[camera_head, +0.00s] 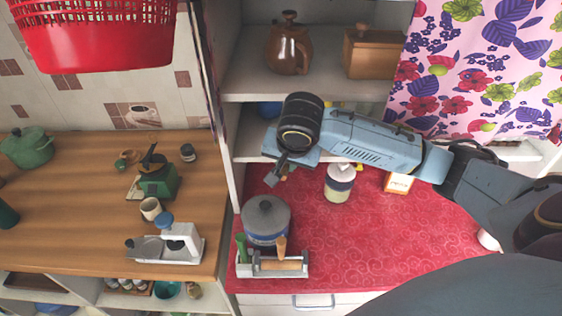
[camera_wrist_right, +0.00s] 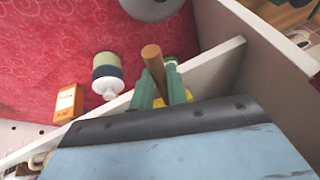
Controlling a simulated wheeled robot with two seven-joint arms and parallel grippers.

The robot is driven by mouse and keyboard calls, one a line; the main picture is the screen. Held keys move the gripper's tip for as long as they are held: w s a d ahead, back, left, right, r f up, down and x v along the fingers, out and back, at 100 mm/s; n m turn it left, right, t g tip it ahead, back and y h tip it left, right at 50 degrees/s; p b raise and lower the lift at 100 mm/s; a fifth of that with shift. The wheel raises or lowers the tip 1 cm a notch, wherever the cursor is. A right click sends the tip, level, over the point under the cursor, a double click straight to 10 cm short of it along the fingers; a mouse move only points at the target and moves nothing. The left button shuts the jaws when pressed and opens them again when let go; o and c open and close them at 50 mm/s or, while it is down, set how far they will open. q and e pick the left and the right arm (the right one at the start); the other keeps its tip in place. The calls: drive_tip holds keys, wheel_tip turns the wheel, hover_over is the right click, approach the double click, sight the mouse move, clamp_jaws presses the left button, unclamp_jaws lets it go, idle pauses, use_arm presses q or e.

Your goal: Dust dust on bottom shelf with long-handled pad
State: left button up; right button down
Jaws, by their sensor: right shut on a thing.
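My right gripper (camera_head: 279,177) reaches in from the right, in front of the bottom shelf (camera_head: 250,146) of the white unit. In the right wrist view its green fingers (camera_wrist_right: 162,88) are shut on a wooden handle (camera_wrist_right: 152,62), taken as that of the long-handled pad. The handle's end sticks out towards the red counter, and a bit of yellow shows beside the fingers. The pad itself is hidden in both views. My right forearm covers much of the bottom shelf, and I cannot make out any dust. My left gripper is not in view.
On the red counter (camera_head: 380,240) stand a lidded pot (camera_head: 266,220), a jar (camera_head: 339,184), an orange box (camera_head: 398,183) and a caddy (camera_head: 272,266). A brown pitcher (camera_head: 288,50) and a wooden box (camera_head: 373,55) stand on the shelf above. A floral curtain (camera_head: 480,65) hangs right.

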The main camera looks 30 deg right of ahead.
drive_tip(key=d, duration=0.1)
drive_tip(key=s+d, duration=0.1)
drive_tip(key=shift+s+d, duration=0.3)
idle(0.3)
drive_tip(key=shift+r, duration=0.15)
